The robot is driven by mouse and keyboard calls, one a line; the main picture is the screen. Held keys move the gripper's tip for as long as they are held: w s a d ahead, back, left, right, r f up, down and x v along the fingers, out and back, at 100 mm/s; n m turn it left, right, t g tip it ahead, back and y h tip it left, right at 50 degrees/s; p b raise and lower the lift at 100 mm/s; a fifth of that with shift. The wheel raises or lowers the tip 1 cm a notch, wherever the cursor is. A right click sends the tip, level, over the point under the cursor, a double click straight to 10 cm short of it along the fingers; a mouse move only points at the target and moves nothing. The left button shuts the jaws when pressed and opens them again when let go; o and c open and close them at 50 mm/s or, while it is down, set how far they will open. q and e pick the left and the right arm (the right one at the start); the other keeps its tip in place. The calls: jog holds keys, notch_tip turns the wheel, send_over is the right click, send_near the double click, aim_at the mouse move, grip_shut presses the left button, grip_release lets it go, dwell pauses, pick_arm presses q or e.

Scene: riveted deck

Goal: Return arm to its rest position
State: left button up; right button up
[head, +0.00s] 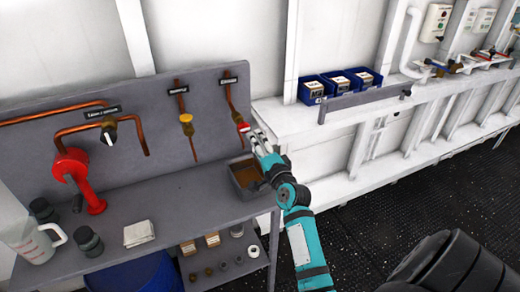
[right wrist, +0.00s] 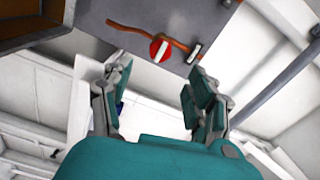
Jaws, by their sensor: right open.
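My right arm reaches up from the lower right in the head view to the grey workbench (head: 160,205). My right gripper (head: 257,141) is open beside the red valve handle (head: 243,127) on the rightmost copper pipe (head: 229,95). In the right wrist view the red handle with its white bar (right wrist: 160,50) lies beyond the gap between the spread fingers (right wrist: 157,72). Nothing shows between the fingers. Whether a fingertip touches the handle is unclear in the head view. My left gripper is not in view.
A brown-lined tray (head: 246,180) stands on the bench just below my right gripper. A yellow valve (head: 186,118), a red curved fixture (head: 73,175) and a clear jug (head: 33,240) are farther left. Blue bins (head: 312,90) stand on the white ledge (head: 285,117) at right.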

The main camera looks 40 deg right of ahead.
jog(key=shift+v, duration=0.8)
